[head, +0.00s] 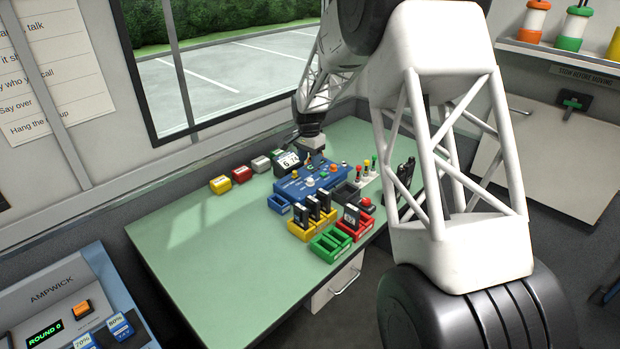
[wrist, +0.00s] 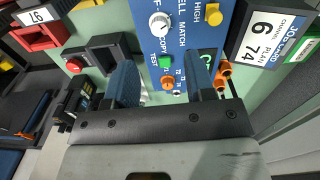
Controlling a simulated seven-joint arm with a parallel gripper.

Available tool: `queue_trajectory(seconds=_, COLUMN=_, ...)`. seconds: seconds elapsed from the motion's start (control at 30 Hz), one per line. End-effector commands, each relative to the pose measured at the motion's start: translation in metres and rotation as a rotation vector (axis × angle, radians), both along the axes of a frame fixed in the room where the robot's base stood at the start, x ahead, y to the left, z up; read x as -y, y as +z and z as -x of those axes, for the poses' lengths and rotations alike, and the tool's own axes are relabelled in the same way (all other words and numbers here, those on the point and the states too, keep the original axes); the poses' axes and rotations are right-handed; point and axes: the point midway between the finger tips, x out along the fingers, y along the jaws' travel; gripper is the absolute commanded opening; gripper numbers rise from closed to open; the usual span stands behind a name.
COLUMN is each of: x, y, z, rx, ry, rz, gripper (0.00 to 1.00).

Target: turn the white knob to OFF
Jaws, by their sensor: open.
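The white knob (wrist: 160,24) sits on the blue panel (wrist: 178,45) in the wrist view, with "OFF" and "COPY" printed by it. I cannot read its setting clearly. In the head view the white knob (head: 310,182) shows small on the blue panel (head: 291,189). My gripper (wrist: 162,80) is open and empty. Its two blue fingers stand apart over the panel's near edge, and the knob lies beyond the fingertips, untouched. In the head view my gripper (head: 312,150) is above the back of the panel, its fingers hard to make out.
A green button (wrist: 166,60) and an orange knob (wrist: 168,84) sit near the fingers. A display box (wrist: 262,35) stands to the right. Yellow (head: 312,222), green (head: 331,243) and red trays stand in front of the panel. The green table's left side (head: 200,240) is clear.

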Motion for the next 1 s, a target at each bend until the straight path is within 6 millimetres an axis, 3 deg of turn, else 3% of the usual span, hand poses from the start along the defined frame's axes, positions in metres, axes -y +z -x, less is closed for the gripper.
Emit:
queue_trajectory(seconds=0.47, x=0.000, y=-0.005, z=0.000, rx=-0.001, ry=0.000, rz=0.000, gripper=0.50)
queue_trajectory(seconds=1.0, x=0.001, y=-0.061, z=0.001, rx=-0.001, ry=0.000, rz=0.000, gripper=0.50)
